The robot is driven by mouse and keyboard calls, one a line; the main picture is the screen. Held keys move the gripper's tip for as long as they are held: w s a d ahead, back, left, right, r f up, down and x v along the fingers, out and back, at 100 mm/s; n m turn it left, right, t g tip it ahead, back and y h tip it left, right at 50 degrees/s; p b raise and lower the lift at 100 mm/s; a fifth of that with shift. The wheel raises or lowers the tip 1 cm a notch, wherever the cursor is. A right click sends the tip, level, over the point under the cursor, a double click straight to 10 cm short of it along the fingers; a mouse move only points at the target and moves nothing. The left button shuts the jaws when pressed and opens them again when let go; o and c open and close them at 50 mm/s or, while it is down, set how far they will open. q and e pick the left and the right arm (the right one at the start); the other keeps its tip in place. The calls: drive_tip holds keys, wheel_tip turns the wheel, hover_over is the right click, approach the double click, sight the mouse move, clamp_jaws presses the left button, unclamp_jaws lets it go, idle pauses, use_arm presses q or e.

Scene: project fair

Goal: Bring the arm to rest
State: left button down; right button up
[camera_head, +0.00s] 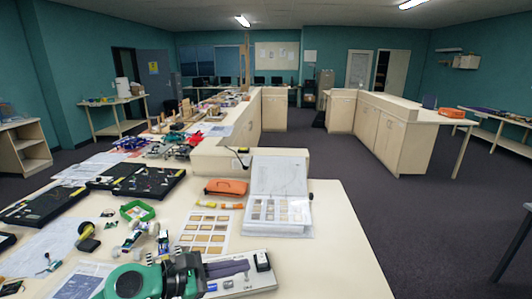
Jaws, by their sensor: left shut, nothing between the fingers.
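My left arm comes in at the bottom edge, with a green and black wrist. My left gripper (244,267) points right, its dark fingers together and empty. It is over or close to a pale flat case (262,281) at the front of the table; I cannot tell whether it touches. My right gripper is not in view.
The cream table (340,262) holds an open binder (281,178), an orange pouch (226,187), a sheet of sample squares (204,232), a green tray (137,210) and black trays (150,182). Its right front part is clear. Cabinets (385,135) stand beyond open carpet.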

use_arm(q)
drive_tip(key=w+a+r+n+t+y, duration=0.3)
drive_tip(key=r+n+t, duration=0.65)
drive_tip(key=n, duration=0.95)
drive_tip(key=s+a+f+n+g+y, duration=0.3)
drive_tip(key=a+f+n+y, duration=1)
drive_tip(key=n, duration=0.9)
drive_tip(key=s+f+n+g+h, duration=0.4)
drive_tip(key=s+f+n+g, duration=0.6)
drive_tip(key=s+f, duration=0.8)
drive_tip(key=s+f+m+g+b, duration=0.1)
drive_tip(key=s+f+b, duration=0.15)
drive_tip(key=f, duration=1.15)
drive_tip(key=s+f+g+b, duration=0.1)
drive_tip(key=f+b, duration=0.3)
drive_tip(key=f, duration=1.1)
drive_tip(key=s+a+f+b, duration=0.1)
drive_tip(key=s+f, duration=0.7)
drive_tip(key=s+a+f+b, duration=0.2)
drive_tip(key=s+f, duration=0.5)
drive_tip(key=f, duration=0.2)
drive_tip(key=shift+s+a+g, duration=0.3)
drive_tip(key=shift+s+g, duration=0.1)
drive_tip(key=shift+g, duration=0.05)
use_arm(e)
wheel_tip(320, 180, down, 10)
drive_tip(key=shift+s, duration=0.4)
